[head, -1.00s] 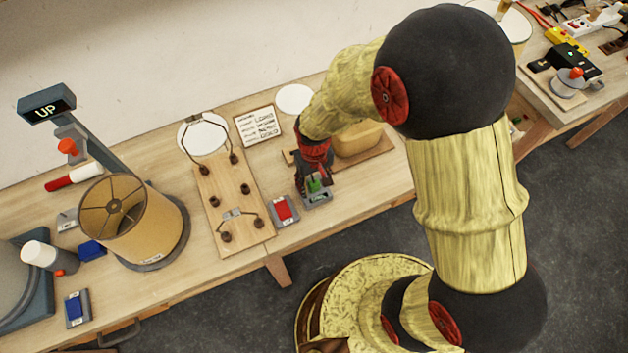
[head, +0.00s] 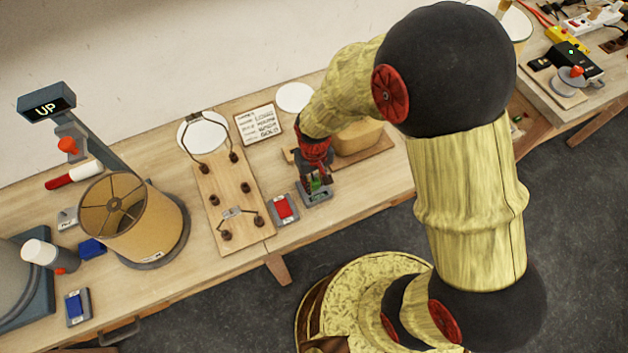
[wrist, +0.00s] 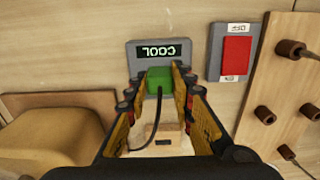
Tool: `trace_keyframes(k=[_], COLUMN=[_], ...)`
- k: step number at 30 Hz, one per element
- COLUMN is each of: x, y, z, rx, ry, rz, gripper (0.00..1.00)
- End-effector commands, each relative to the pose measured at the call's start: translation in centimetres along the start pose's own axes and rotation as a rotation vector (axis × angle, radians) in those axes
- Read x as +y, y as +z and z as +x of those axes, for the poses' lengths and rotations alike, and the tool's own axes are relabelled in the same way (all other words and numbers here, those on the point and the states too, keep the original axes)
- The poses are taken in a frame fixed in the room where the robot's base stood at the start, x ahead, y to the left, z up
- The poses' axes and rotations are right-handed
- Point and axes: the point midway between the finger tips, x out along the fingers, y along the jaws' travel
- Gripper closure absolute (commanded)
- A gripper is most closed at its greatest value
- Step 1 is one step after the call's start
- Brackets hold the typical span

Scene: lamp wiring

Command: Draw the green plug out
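The green plug (wrist: 160,79) sits at the lower edge of a grey unit (wrist: 145,53) whose display reads COOL. A dark cord runs from the plug toward me. My gripper (wrist: 159,76) has a finger on each side of the plug, with the tips against its sides. In the head view my gripper (head: 316,181) reaches down over the unit (head: 317,196), and only a little of the plug (head: 316,187) shows between the fingers. The unit lies on the table (head: 345,203) near its front edge.
A red switch (head: 283,208) lies just left of the unit. Beyond it is a wooden board (head: 230,190) with brown posts and a wire frame. A tan rounded block (head: 358,141) stands behind my gripper. A lampshade (head: 143,221) stands further left.

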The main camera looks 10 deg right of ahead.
Motion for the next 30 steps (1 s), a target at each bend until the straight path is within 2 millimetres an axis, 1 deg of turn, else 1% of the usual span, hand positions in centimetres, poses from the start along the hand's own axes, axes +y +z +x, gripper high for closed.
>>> trace_keyframes(k=[1,11,19,30], x=[0.00,0.00,0.00,0.00], y=[0.00,0.00,0.00,-0.01], z=[-0.01,-0.01,-0.06,-0.73], rx=[0.000,0.000,0.000,0.000], ry=[0.000,0.000,0.000,0.000], rz=[0.000,0.000,0.000,0.000], gripper=[0.82,1.00,1.00,1.00])
